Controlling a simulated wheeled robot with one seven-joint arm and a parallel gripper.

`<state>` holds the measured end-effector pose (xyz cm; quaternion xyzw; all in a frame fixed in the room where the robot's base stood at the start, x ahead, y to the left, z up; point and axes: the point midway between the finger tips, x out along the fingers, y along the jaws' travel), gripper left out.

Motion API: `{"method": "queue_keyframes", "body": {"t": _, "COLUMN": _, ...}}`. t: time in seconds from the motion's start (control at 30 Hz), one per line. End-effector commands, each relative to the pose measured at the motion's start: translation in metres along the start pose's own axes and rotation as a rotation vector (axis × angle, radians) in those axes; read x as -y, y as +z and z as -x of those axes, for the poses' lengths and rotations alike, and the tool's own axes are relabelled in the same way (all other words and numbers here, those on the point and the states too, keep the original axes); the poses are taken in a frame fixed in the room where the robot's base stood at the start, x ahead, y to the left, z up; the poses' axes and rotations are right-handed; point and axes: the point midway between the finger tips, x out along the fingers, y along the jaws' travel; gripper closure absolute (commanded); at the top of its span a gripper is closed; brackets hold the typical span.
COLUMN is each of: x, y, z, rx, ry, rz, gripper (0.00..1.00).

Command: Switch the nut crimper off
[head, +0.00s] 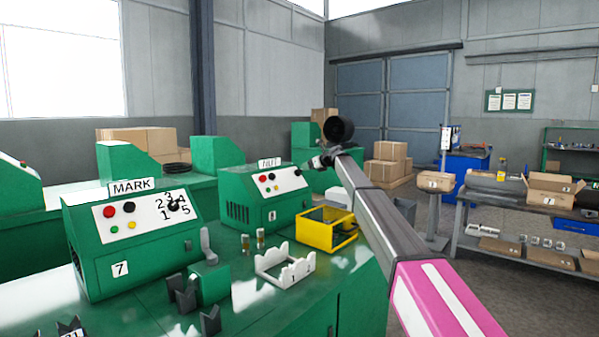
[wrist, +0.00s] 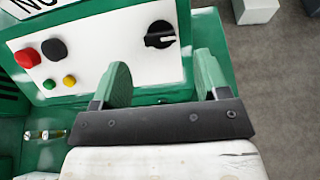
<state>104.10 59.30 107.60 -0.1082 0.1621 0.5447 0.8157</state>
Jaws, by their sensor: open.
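The nut crimper (head: 250,208) is a green machine with a sign reading NUT and a white sloping panel (head: 277,183). In the wrist view the panel carries a red button (wrist: 27,58), a black button (wrist: 54,49), a green button (wrist: 49,84), a yellow button (wrist: 69,81) and a black rotary knob (wrist: 160,35). The knob's white mark points roughly to the right. My gripper (wrist: 162,64) is open and empty, its two green fingers apart below the knob in the picture. In the head view my gripper (head: 318,162) is by the panel's right end.
The MARK machine (head: 125,250), numbered 7, stands at left with its own buttons and knob. A yellow open frame (head: 327,229), a white notched holder (head: 285,268) and green-and-black fixtures (head: 207,284) sit on the green bench in front. A shelf with boxes (head: 549,187) is at right.

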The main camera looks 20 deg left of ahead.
Motion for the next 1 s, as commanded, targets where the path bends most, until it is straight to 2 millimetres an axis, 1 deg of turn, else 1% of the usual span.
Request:
{"method": "queue_keyframes", "body": {"t": 0.03, "x": 0.001, "y": 0.001, "z": -0.012, "rx": -0.001, "ry": 0.002, "rz": 0.0, "gripper": 0.32}}
{"method": "queue_keyframes", "body": {"t": 0.1, "x": 0.001, "y": 0.001, "z": -0.025, "rx": -0.001, "ry": 0.002, "rz": 0.001, "gripper": 0.32}}
{"method": "queue_keyframes", "body": {"t": 0.2, "x": 0.001, "y": 0.001, "z": -0.043, "rx": -0.001, "ry": 0.002, "rz": 0.0, "gripper": 0.32}}
{"method": "queue_keyframes", "body": {"t": 0.33, "x": 0.001, "y": 0.0, "z": -0.061, "rx": -0.001, "ry": 0.001, "rz": 0.0, "gripper": 0.32}}
{"method": "queue_keyframes", "body": {"t": 0.5, "x": 0.0, "y": 0.0, "z": -0.071, "rx": 0.0, "ry": 0.001, "rz": 0.0, "gripper": 0.32}}
{"method": "queue_keyframes", "body": {"t": 0.73, "x": -0.001, "y": 0.0, "z": -0.071, "rx": 0.0, "ry": 0.001, "rz": 0.0, "gripper": 0.32}}
{"method": "queue_keyframes", "body": {"t": 0.77, "x": -0.001, "y": 0.0, "z": -0.071, "rx": 0.0, "ry": 0.001, "rz": 0.0, "gripper": 0.42}}
{"method": "queue_keyframes", "body": {"t": 0.8, "x": -0.001, "y": 0.0, "z": -0.071, "rx": 0.0, "ry": 0.001, "rz": 0.0, "gripper": 0.55}}
{"method": "queue_keyframes", "body": {"t": 0.87, "x": -0.001, "y": 0.0, "z": -0.071, "rx": 0.0, "ry": 0.001, "rz": 0.0, "gripper": 0.74}}
{"method": "queue_keyframes", "body": {"t": 0.9, "x": -0.001, "y": 0.0, "z": -0.071, "rx": 0.0, "ry": 0.001, "rz": 0.0, "gripper": 0.81}}
{"method": "queue_keyframes", "body": {"t": 1.0, "x": -0.001, "y": 0.0, "z": -0.071, "rx": 0.0, "ry": 0.001, "rz": 0.0, "gripper": 0.81}}
